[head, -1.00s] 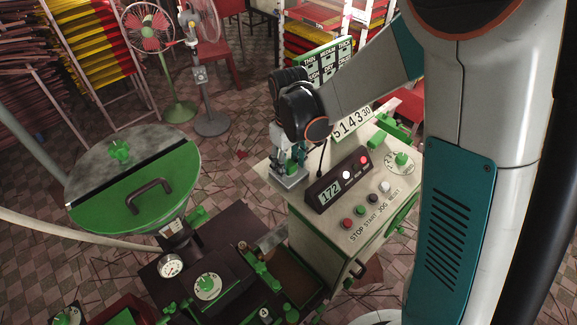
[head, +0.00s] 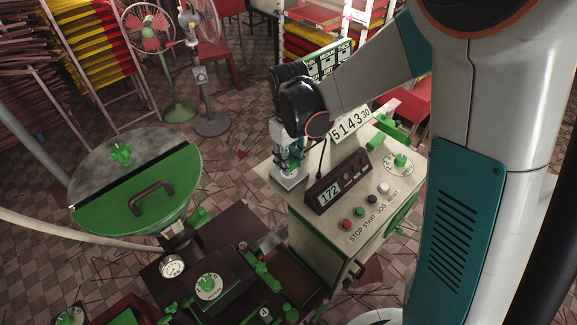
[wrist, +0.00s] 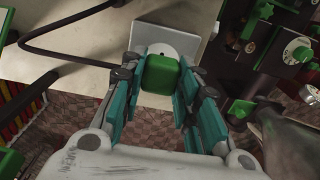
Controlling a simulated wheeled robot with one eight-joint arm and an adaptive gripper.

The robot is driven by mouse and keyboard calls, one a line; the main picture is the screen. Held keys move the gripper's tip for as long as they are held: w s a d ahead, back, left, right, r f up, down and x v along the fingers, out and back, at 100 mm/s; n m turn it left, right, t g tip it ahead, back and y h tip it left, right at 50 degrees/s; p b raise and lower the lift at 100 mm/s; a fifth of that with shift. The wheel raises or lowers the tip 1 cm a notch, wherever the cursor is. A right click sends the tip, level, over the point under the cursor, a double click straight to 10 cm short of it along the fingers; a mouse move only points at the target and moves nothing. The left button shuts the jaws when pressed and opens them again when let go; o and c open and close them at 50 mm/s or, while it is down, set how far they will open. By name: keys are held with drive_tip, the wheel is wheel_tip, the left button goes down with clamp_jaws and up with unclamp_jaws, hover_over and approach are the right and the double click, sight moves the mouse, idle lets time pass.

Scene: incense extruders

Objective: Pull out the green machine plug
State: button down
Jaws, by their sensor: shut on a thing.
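The green plug (wrist: 160,75) is a rounded green block between my gripper's teal fingers (wrist: 162,68) in the wrist view. My gripper is shut on it. A dark cable (wrist: 70,58) loops across to the left. In the head view my gripper (head: 289,160) points down over the grey socket plate (head: 289,182) on the left part of the cream machine top (head: 330,165). The plate also shows in the wrist view (wrist: 197,22), with a white round face just beyond the plug. I cannot tell how far the plug stands from the socket.
The machine's display (head: 329,193) reads 172, with dark lamps beside it. Buttons (head: 358,211) line the front edge. A green-lidded drum (head: 140,205) and dark extruder (head: 215,275) stand left. Fans and racks are behind, with open tiled floor between.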

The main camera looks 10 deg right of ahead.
drive_tip(key=shift+r+p, duration=1.05)
drive_tip(key=shift+r, duration=1)
